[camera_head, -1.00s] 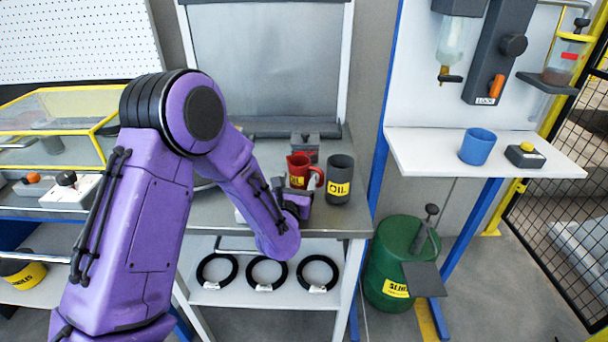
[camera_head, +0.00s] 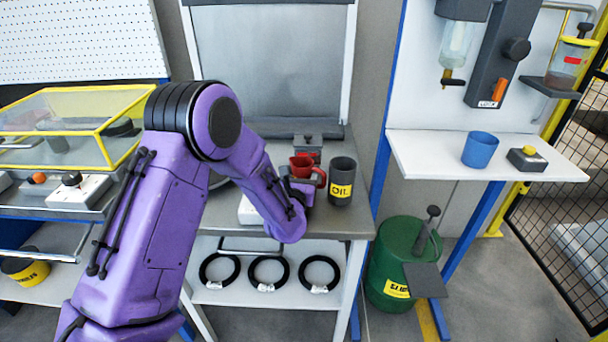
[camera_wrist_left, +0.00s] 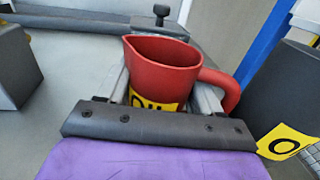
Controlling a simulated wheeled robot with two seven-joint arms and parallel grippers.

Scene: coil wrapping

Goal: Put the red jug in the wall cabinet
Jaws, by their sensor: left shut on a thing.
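The red jug (camera_head: 304,166) stands upright on the grey metal bench, partly hidden behind my left forearm in the head view. In the left wrist view the red jug (camera_wrist_left: 162,68) shows its open top, its spout to the left, its handle to the right and a yellow label. My left gripper (camera_wrist_left: 165,95) is shut on the jug, with one finger on each side of its body. In the head view my left gripper (camera_head: 298,188) is mostly hidden by the wrist. I cannot make out a wall cabinet for certain. My right gripper is not in view.
A dark grey OIL cup (camera_head: 341,180) stands close to the jug's right. A small grey device (camera_head: 307,146) is behind it. A white shelf (camera_head: 540,172) at the right bears a blue cup (camera_head: 480,149). A green drum (camera_head: 395,265) stands on the floor below.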

